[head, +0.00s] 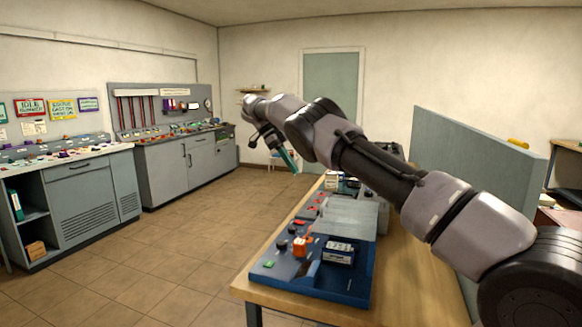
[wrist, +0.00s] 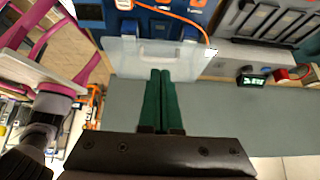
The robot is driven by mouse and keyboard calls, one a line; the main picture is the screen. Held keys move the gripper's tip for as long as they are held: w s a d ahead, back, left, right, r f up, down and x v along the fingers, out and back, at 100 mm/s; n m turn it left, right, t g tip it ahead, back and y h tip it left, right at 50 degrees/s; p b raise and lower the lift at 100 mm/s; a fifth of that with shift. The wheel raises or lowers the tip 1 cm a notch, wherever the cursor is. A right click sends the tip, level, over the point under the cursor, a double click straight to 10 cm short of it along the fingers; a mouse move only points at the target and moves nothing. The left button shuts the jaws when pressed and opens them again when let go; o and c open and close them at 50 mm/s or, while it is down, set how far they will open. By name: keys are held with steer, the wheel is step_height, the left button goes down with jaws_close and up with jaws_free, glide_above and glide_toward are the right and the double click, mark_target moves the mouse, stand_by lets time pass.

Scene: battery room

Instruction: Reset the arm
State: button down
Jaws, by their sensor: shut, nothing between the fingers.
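My gripper (head: 294,170) is at the end of my raised, outstretched arm in the head view. Its teal fingers point down, to the left of the wooden table's far part. In the wrist view my gripper (wrist: 160,73) shows two dark green fingers side by side, closed together with nothing between them. The fingertips overlap a pale translucent panel (wrist: 125,58) in that view; I cannot tell whether they touch it.
A wooden table (head: 262,280) carries a blue tray (head: 325,286) with an orange part and a small box. A grey partition (head: 470,175) stands to the right. Grey cabinets (head: 80,195) line the left wall. Tiled floor (head: 180,240) is open between.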

steer(key=d+r+n+y, duration=0.2)
steer(key=d+r+n, duration=0.1)
steer(key=d+r, duration=0.85)
steer(key=s+d+r+n+t+y, duration=0.1)
steer(key=s+d+r+n+y, duration=0.1)
steer(key=s+d+r, duration=0.3)
steer(key=s+d+r+n+y, duration=0.2)
steer(key=s+d+r+n, duration=0.1)
steer(key=d, duration=0.4)
steer(key=s+d+r+n+t+y, duration=0.1)
steer(key=s+d+r+n+t, duration=0.15)
steer(key=s, duration=0.55)
steer(key=s+d+r+n+t+y, duration=0.1)
steer(key=s+d+n+t, duration=0.15)
steer(key=s, duration=0.65)
steer(key=s+f+n+t, duration=0.1)
steer(key=s+f+n, duration=0.1)
steer(key=s, duration=0.4)
steer(key=s+a+f+n+t, duration=0.1)
steer(key=s+f+n+t, duration=0.1)
steer(key=s+f, duration=0.2)
steer(key=s, duration=0.3)
steer(key=shift+s+a+f+n+y, duration=0.25)
steer(key=shift+s+f+n+y, duration=0.05)
steer(key=shift+f, duration=0.05)
